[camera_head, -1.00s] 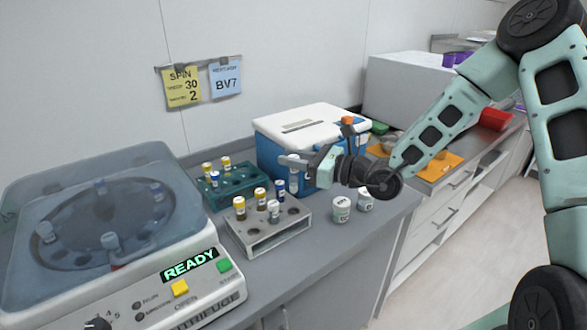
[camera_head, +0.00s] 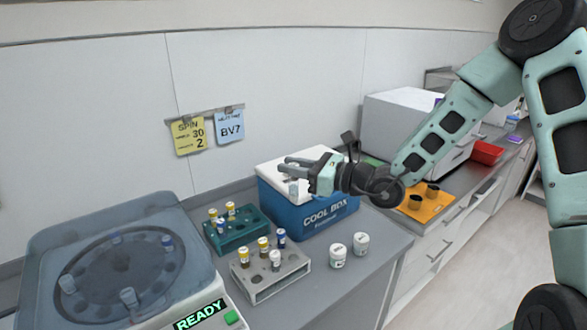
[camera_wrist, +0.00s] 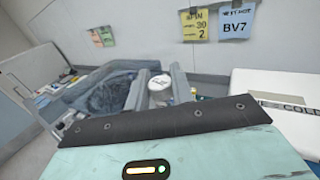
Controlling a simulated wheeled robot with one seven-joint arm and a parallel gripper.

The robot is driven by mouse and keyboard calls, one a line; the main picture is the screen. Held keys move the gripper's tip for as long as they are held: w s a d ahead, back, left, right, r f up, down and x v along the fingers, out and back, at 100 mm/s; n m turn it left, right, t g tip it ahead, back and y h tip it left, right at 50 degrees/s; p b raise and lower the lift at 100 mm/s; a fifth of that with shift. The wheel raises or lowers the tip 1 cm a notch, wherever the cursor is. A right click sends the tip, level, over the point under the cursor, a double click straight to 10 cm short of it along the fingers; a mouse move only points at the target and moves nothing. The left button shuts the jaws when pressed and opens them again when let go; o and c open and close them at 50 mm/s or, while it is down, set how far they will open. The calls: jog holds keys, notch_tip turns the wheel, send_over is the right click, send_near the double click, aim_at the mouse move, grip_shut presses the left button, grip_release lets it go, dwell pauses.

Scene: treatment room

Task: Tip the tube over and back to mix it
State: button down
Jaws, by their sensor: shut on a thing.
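My gripper (camera_head: 296,166) is shut on a small tube with a white cap (camera_wrist: 158,88), seen end-on between the fingers in the wrist view. In the head view the fingers point left, in front of the white lid of the cool box, and a small pale part of the tube (camera_head: 293,188) shows just below them. The tube's label and contents cannot be made out. A grey rack (camera_head: 268,287) with several capped tubes stands on the counter below and left of my gripper. A teal rack (camera_head: 254,240) with several tubes stands behind it.
The blue cool box (camera_head: 322,218) stands right behind my gripper. Two white jars (camera_head: 338,258) (camera_head: 361,244) stand at the counter's front edge. The centrifuge (camera_head: 50,235), reading READY, fills the left. An orange mat (camera_head: 432,206) with dark cups lies right. Cards hang on the wall.

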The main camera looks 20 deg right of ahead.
jog(key=shift+f, duration=0.1)
dwell(0.3)
jog(key=shift+f+m+t+y+b, duration=0.2)
jog(key=shift+m+t+y+b, duration=0.15)
jog(key=shift+b, duration=0.2)
jog(key=shift+f+m+t+b, duration=0.1)
jog(key=shift+m+t+b, duration=0.35)
jog(key=shift+m, duration=0.2)
jog(key=m+t+y+b, duration=0.1)
jog(key=m+t, duration=0.3)
jog(key=m, duration=0.1)
jog(key=shift+r, duration=0.2)
jog(key=m+t+h, duration=0.2)
jog(key=m+t, duration=0.1)
jog(key=m, duration=0.1)
jog(key=m+t+h, duration=0.2)
jog(key=m+t, duration=0.1)
jog(key=m, duration=0.1)
jog(key=shift+r+m, duration=0.1)
jog(key=shift+m, duration=0.3)
jog(key=m+t+h, duration=0.1)
jog(key=m+h, duration=0.3)
jog(key=m+t+h, duration=0.2)
jog(key=m+h, duration=0.3)
jog(key=shift+m+t, duration=0.3)
